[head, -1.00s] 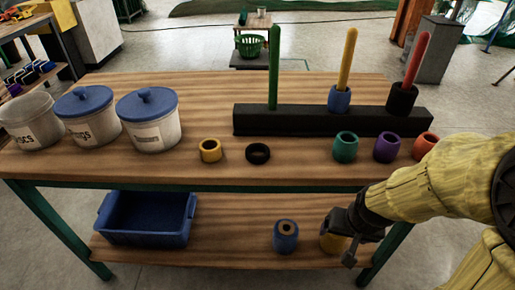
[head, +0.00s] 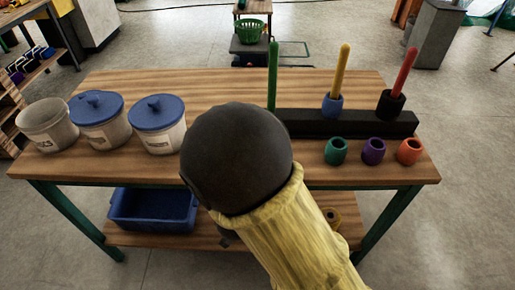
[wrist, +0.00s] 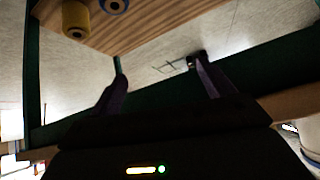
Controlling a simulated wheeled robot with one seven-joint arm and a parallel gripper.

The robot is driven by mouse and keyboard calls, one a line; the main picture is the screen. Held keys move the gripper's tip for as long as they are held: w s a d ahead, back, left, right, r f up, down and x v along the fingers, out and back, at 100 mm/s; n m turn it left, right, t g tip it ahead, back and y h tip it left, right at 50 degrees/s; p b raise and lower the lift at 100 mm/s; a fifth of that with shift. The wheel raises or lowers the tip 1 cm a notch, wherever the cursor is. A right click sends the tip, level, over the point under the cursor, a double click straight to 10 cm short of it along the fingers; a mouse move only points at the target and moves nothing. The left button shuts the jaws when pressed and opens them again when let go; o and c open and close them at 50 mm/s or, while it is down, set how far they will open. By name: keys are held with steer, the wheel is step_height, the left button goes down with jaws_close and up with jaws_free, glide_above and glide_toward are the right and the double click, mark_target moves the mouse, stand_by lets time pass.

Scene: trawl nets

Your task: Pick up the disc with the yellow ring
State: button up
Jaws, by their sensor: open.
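I cannot make out for certain which piece is the disc with the yellow ring. A yellow roller-like piece (head: 334,217) with a hole lies on the lower shelf, partly covered by my arm. The wrist view shows a yellow piece (wrist: 75,18) at the top left, with a blue one (wrist: 114,5) beside it, cut by the frame edge. My gripper (wrist: 160,68) is open and empty, its fingers apart from both pieces. In the head view my arm hides most of the gripper and the front middle of the tabletop.
The workbench (head: 350,85) carries three tubs at left, one being a blue-lidded tub (head: 158,125). A black peg block (head: 345,122) has green, yellow and red pegs. A blue bin (head: 152,210) sits below.

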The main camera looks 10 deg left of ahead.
steer(key=s+a+r+m+t+h+p, duration=0.1)
steer(key=s+r+t+h+p, duration=0.2)
steer(key=r+t, duration=0.4)
step_height(320, 180, up, 4)
steer(key=shift+s+a+r+t+h+p, duration=0.2)
steer(key=shift+s+t+h+p, duration=0.15)
steer(key=shift+s, duration=0.55)
steer(key=b+x, duration=0.2)
steer(key=x, duration=0.9)
steer(key=shift+w+a+f, duration=0.1)
steer(key=shift+w+f, duration=0.05)
steer(key=shift+w, duration=0.5)
steer(key=shift+a+b+x, duration=0.2)
steer(key=shift+b+x, duration=0.05)
steer(key=shift+x, duration=1.05)
steer(key=shift+a+b+x, duration=0.25)
steer(key=shift+x, duration=1.05)
steer(key=shift+d, duration=0.1)
